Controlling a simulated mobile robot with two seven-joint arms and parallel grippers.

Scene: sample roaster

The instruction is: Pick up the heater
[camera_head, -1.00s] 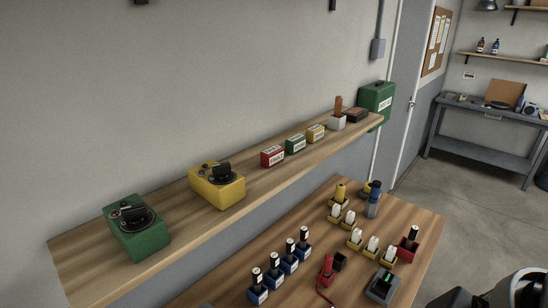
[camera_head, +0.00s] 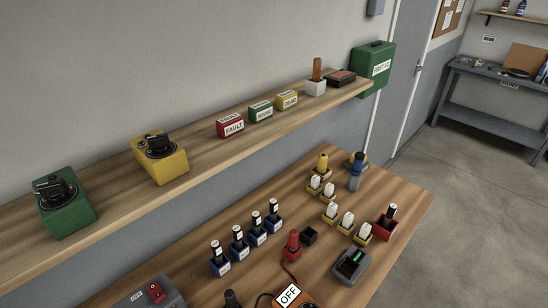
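No label names a heater, so I cannot tell for sure which thing it is. A red tool (camera_head: 292,244) with a dark red cord stands upright on the wooden table (camera_head: 395,222). Its cord runs down toward an orange unit (camera_head: 309,302) with an "OFF" label, partly cut off by the bottom edge. A small black open block (camera_head: 309,235) stands beside the red tool. A grey device (camera_head: 351,264) with a green-lit display is to the right. Neither of my grippers shows in the head view.
Blue-based bottles (camera_head: 239,239) stand in a row left of the red tool. White-topped pieces in yellow holders (camera_head: 347,225) and a red holder (camera_head: 386,222) stand to the right. A grey switch box (camera_head: 157,294) is front left. The wall shelf (camera_head: 112,195) overhangs the table's back.

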